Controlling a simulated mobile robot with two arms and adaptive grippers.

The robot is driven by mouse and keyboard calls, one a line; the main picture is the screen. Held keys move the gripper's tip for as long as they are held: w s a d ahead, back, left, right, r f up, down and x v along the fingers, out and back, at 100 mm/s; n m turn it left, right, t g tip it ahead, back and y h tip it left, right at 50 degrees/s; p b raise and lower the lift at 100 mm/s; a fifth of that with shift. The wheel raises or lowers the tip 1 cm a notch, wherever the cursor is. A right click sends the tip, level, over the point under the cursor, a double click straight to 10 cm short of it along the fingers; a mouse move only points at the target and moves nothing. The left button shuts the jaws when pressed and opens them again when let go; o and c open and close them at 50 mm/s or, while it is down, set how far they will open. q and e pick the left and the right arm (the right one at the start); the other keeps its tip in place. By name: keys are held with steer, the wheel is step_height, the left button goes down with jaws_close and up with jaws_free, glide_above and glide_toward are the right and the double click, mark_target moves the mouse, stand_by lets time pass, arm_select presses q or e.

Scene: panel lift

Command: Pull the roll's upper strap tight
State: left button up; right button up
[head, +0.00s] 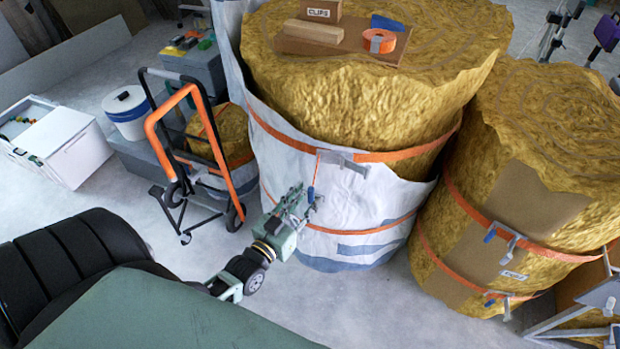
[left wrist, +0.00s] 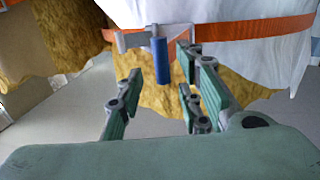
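The big yellow roll (head: 370,105), partly in a white wrap (head: 285,150), stands in the middle of the head view. Its orange upper strap (head: 400,155) runs through a grey metal buckle (head: 342,161). A thin orange tail hangs from the buckle, ending in a blue tab (head: 311,192). In the left wrist view the blue tab (left wrist: 160,60) lies between the fingertips, with gaps on both sides. My left gripper (head: 303,202) is open at the roll's front, below the buckle. My right gripper is not in view.
A lower orange strap (head: 350,229) circles the same roll. Another strapped roll (head: 520,180) stands close on the right. An orange-framed hand truck (head: 185,130) is at the left. A board (head: 335,42) with tape and a clips box lies on the roll. Floor is clear in front.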

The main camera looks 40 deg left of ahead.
arm_select(q)
steer(key=s, duration=0.9)
steer(key=shift+d, duration=0.2)
